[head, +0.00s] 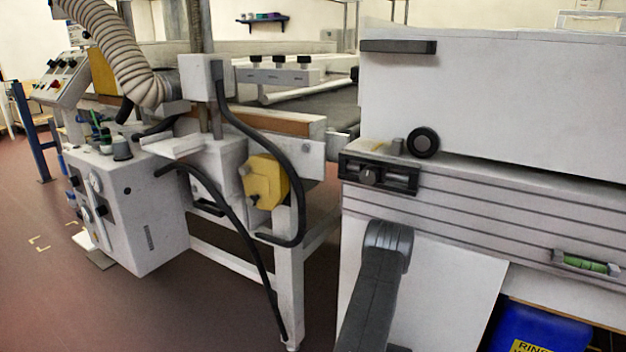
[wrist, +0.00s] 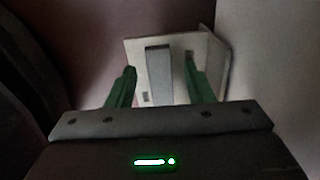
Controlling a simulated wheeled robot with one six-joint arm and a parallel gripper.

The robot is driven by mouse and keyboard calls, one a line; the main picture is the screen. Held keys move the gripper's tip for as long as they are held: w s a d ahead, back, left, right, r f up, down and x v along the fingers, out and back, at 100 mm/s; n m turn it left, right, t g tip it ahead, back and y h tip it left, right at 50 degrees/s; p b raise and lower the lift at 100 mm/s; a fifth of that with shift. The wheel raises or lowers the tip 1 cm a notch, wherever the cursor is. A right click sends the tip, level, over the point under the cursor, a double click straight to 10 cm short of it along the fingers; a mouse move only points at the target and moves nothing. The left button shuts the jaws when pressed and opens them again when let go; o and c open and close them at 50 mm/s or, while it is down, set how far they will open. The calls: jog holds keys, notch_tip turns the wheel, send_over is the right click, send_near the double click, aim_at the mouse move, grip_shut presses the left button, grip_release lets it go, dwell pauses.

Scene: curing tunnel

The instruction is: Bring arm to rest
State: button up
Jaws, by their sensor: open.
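My gripper (wrist: 160,68) shows in the wrist view with its two green fingers spread apart. A pale plate or bracket with a grey upright bar (wrist: 158,76) lies beyond and between the fingers. I cannot tell how far it is from them, and no grip on it shows. In the head view a dark grey link of my arm (head: 375,285) rises in front of the white machine panel at the lower middle. The gripper itself is hidden in that view.
The white tunnel housing (head: 500,110) fills the right side, with a black knob (head: 422,143) and a green level vial (head: 586,263). A blue container (head: 535,330) stands low at right. A white control box (head: 135,210), hose and black cables are at left. Red floor (head: 60,290) is open at far left.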

notch_tip(320, 180, up, 13)
jog(key=p, duration=0.5)
notch_tip(320, 180, down, 14)
jog(key=b, duration=0.5)
jog(key=shift+r+b, duration=0.1)
jog(key=shift+b, duration=0.3)
jog(key=shift+s+a+n+p, duration=0.1)
jog(key=shift+s+n+p, duration=0.1)
jog(key=shift+n+p, duration=0.35)
jog(key=shift+s+a+n, duration=0.15)
jog(key=shift+s+n, duration=0.15)
jog(key=shift+n, duration=0.55)
